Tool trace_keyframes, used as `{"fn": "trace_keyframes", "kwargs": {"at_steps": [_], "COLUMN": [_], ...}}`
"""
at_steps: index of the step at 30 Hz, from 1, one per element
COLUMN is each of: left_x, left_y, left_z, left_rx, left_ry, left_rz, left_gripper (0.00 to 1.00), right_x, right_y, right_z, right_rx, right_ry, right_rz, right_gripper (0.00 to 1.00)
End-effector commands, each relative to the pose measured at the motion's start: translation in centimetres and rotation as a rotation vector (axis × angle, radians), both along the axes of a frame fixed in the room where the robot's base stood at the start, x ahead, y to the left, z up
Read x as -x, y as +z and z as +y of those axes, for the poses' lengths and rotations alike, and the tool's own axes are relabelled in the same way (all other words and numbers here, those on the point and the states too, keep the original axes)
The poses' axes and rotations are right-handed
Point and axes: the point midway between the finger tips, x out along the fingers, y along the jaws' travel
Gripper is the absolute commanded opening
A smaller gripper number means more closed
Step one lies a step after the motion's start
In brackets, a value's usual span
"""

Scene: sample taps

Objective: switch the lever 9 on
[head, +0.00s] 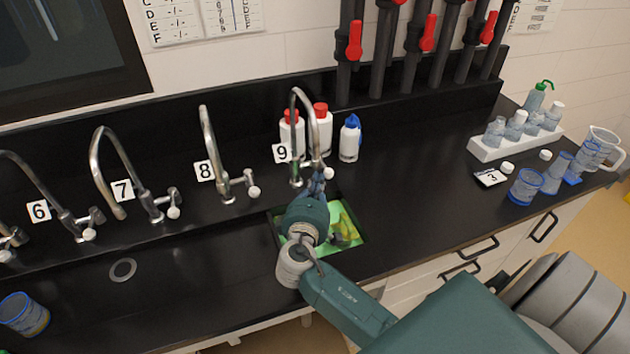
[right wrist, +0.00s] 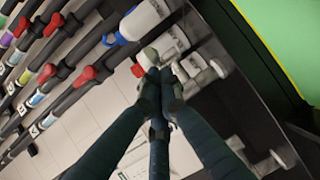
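Tap 9 is a curved silver tap (head: 293,110) beside the number 9 label (head: 282,153) on the black bench. Its lever has a pale round end (head: 328,173), just right of the tap base. My right gripper (head: 317,182) is at the foot of tap 9, close beside the lever. In the right wrist view its fingers (right wrist: 164,78) come together at their tips, with pale metal tap parts (right wrist: 192,66) just beyond them. I cannot tell whether the fingertips touch the lever. My left gripper is not in view.
Taps 8 (head: 207,140), 7 (head: 97,165) and 6 stand to the left. White bottles (head: 349,139) with red and blue caps stand behind tap 9. A green-lit sink (head: 350,235) lies under my right arm. Bench right of tap 9 is clear until the bottle rack (head: 485,153).

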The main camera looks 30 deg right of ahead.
Motion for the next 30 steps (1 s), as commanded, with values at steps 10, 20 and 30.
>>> {"fn": "trace_keyframes", "kwargs": {"at_steps": [10,20,30], "left_x": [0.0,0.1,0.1], "left_y": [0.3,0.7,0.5], "left_z": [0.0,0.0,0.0], "left_rx": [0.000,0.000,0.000], "left_ry": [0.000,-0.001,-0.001], "left_rz": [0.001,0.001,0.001], "left_gripper": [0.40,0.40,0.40], "right_x": [0.4,0.9,1.9], "right_y": [0.1,0.1,-0.1], "right_z": [-0.5,-1.5,-4.3], "right_rx": [0.001,0.004,0.007], "right_ry": [0.054,0.144,0.396], "right_rz": [0.000,0.002,0.005], "right_gripper": [0.00,0.00,0.00]}}
